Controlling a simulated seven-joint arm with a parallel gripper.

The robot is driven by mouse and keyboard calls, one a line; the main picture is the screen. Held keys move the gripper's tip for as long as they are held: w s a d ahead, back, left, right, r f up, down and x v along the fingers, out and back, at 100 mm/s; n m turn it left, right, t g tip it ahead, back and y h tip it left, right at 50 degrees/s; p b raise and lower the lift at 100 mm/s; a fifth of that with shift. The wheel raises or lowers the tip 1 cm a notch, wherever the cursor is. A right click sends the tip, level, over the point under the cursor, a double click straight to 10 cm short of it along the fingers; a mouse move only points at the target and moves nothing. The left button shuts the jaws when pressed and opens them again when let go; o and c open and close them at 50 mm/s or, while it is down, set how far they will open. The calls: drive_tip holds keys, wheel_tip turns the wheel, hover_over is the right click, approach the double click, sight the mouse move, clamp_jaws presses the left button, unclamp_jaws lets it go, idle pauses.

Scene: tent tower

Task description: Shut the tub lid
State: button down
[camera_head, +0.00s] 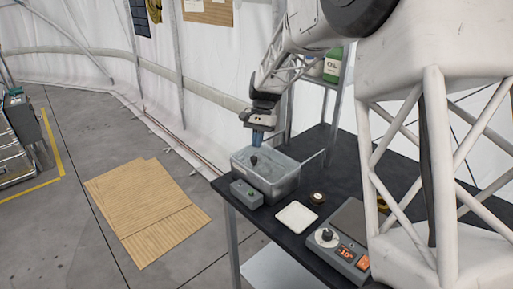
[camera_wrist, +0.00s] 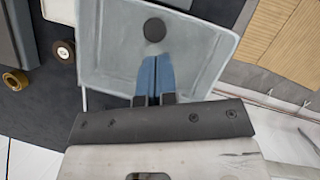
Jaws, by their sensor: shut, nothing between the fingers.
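A pale grey tub (camera_head: 287,187) stands near the left end of the black table. Its translucent grey lid (camera_wrist: 112,52) with a round black knob (camera_wrist: 154,30) fills much of the wrist view. The knob also shows in the head view (camera_head: 254,160). The lid seems to lie across the tub's top; I cannot tell whether it sits flush on the rim. My gripper (camera_wrist: 155,62) has its blue fingers together and empty, just beside the knob and over the lid. In the head view my gripper (camera_head: 257,140) points down above the tub's back part; contact is unclear.
A white dish (camera_head: 296,217), a dark round roll (camera_head: 318,198) and a grey device with a knob and display (camera_head: 345,245) lie to the right. A shelf with bottles (camera_head: 332,66) rises behind.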

sight(261, 155)
drive_tip(key=a+v, duration=0.1)
drive_tip(key=v, duration=0.6)
drive_tip(key=shift+d+r, duration=0.15)
drive_tip(key=shift+d, duration=0.4)
drive_tip(key=s+d+r+n+t, duration=0.1)
drive_tip(key=s+d+r, duration=0.1)
drive_tip(key=s+d, duration=0.35)
drive_tip(key=s+d+r+t, duration=0.1)
drive_tip(key=s+d+r, duration=0.2)
drive_tip(key=s, duration=0.6)
drive_tip(key=s+d+r+n+t, duration=0.15)
drive_tip(key=s+d, duration=0.25)
drive_tip(key=s, duration=0.4)
drive_tip(key=s+d+f+t, duration=0.1)
drive_tip(key=s+d, duration=0.1)
drive_tip(key=s, duration=0.5)
drive_tip(key=s+d+f+t+h, duration=0.1)
drive_tip(key=s+d+f, duration=0.1)
drive_tip(key=s, duration=0.6)
drive_tip(key=s+d+f+n+t, duration=0.1)
drive_tip(key=s+d, duration=0.3)
drive_tip(key=s, duration=0.4)
drive_tip(key=shift+s+f+h, duration=0.25)
drive_tip(key=shift+f+h, duration=0.05)
drive_tip(key=shift+f, duration=0.45)
